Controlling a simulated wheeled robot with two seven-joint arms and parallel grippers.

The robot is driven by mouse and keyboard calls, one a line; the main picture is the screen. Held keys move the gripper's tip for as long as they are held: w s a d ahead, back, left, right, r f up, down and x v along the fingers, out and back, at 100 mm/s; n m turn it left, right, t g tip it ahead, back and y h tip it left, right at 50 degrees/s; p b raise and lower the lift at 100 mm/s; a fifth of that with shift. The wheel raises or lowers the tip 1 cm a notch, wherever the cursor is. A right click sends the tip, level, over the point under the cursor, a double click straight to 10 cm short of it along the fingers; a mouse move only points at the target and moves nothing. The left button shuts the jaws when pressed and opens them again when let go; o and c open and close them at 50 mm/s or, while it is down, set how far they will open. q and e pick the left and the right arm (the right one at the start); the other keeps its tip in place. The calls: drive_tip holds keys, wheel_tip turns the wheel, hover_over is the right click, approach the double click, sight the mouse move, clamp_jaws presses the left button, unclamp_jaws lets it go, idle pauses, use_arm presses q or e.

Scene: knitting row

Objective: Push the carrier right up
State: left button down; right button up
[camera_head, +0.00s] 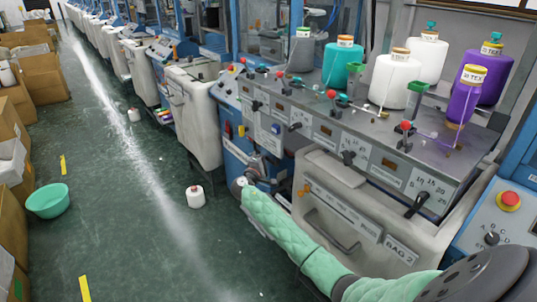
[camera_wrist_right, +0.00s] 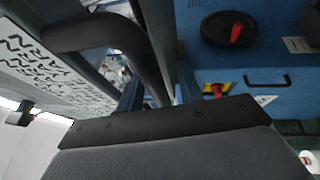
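My right arm comes in from the lower right in a green quilted sleeve, and its gripper (camera_head: 242,184) is at the left front corner of the nearest knitting machine, beside its pale front cover. It is small there, and I cannot tell whether its fingers are open. In the right wrist view a dark bar and a grey surface fill the lower part, and no held thing can be made out. I cannot single out the carrier. The machine top (camera_head: 300,103) bears red-knobbed parts (camera_head: 405,126) and green-topped parts (camera_head: 415,90). My left gripper is not in view.
Yarn cones, white (camera_head: 390,82), teal (camera_head: 342,66) and purple (camera_head: 467,92), stand on the machine top. A white cone (camera_head: 195,197) and a green basin (camera_head: 48,200) are on the floor. Cartons (camera_head: 44,78) line the left. The aisle between is mostly clear.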

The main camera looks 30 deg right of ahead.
sight(265, 92)
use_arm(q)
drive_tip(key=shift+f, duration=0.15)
use_arm(e)
drive_tip(key=shift+d, duration=0.1)
drive_tip(key=shift+c, duration=0.3)
clamp_jaws()
drive_tip(key=shift+r, duration=0.15)
